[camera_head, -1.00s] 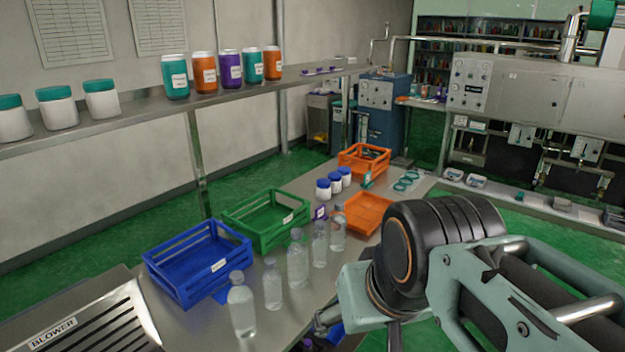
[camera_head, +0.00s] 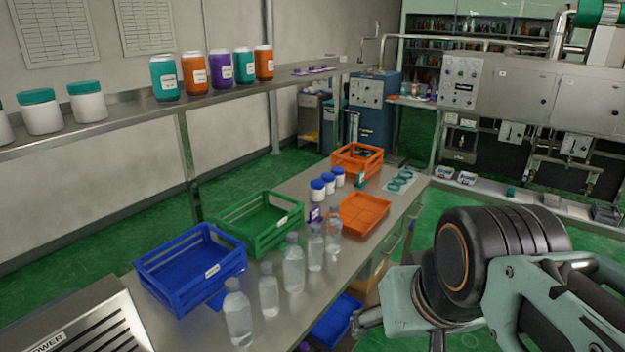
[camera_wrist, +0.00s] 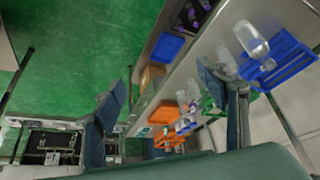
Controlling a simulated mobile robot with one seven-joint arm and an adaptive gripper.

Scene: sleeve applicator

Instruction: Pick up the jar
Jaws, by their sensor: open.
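Several jars are in the head view. Three small white jars with blue lids (camera_head: 329,184) stand on the bench near its far end. White jars with teal lids (camera_head: 88,101) stand on the shelf at the left, with teal, orange and purple labelled jars (camera_head: 220,71) further along it. My gripper (camera_head: 362,318) is low at the bottom, right of the bench edge, mostly hidden by my arm. In the wrist view my gripper (camera_wrist: 163,80) has its fingers spread wide with nothing between them. It is apart from all the jars.
Several clear bottles (camera_head: 293,265) line the bench's front edge. Behind them are a blue crate (camera_head: 185,262) and a green crate (camera_head: 252,218). An orange tray (camera_head: 365,213) and an orange crate (camera_head: 357,157) sit further along. A blower (camera_head: 85,325) is at lower left.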

